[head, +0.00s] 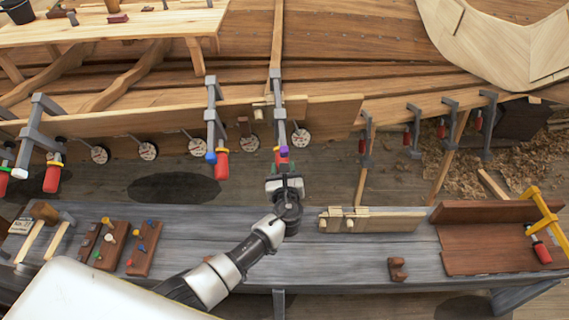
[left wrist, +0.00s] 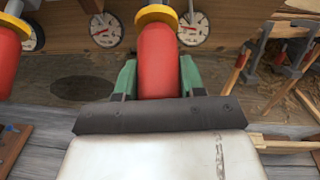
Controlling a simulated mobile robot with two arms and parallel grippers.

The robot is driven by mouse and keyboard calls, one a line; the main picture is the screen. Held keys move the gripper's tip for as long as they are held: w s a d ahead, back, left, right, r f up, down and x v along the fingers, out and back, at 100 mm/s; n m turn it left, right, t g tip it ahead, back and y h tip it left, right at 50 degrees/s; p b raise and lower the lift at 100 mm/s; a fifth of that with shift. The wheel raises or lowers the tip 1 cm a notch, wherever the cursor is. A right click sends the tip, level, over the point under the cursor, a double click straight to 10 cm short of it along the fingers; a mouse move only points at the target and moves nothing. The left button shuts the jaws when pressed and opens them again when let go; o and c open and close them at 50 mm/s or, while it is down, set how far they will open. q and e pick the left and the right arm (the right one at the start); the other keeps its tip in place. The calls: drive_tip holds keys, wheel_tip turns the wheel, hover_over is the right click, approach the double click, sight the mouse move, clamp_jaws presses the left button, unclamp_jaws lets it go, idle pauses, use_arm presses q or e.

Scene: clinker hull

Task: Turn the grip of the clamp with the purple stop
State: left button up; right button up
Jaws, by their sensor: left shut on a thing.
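The clamp with the purple stop (head: 284,152) hangs on the plank edge at the middle of the head view. Its grey bar (head: 275,95) runs up over the planks. Its red grip (left wrist: 158,62) hangs down below a yellow collar (left wrist: 157,15) in the left wrist view. My left gripper (head: 285,173) comes up from below and is shut on this red grip. Its green fingers (left wrist: 158,80) lie on both sides of the grip. The gripper hides most of the grip in the head view. The purple stop cannot be made out in the left wrist view. My right gripper is not in view.
To the left hangs a clamp with a blue stop (head: 211,157) and red grip (head: 221,166). Round white dials (head: 300,137) hang beside the clamps. Below, a grey bench (head: 350,261) bears mallets, peg blocks and a wooden jig (head: 372,221). More clamps hang at right.

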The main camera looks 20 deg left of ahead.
use_arm(q)
drive_tip(key=shift+m+y+p, duration=0.4)
drive_tip(key=shift+y+p, duration=0.05)
drive_tip(key=shift+y, duration=0.15)
drive_tip(key=o, duration=0.9)
drive_tip(key=shift+s, duration=0.15)
drive_tip(key=v, duration=1)
drive_tip(key=shift+s+d+r, duration=0.15)
drive_tip(key=shift+s+d, duration=0.05)
drive_tip(key=shift+s, duration=0.1)
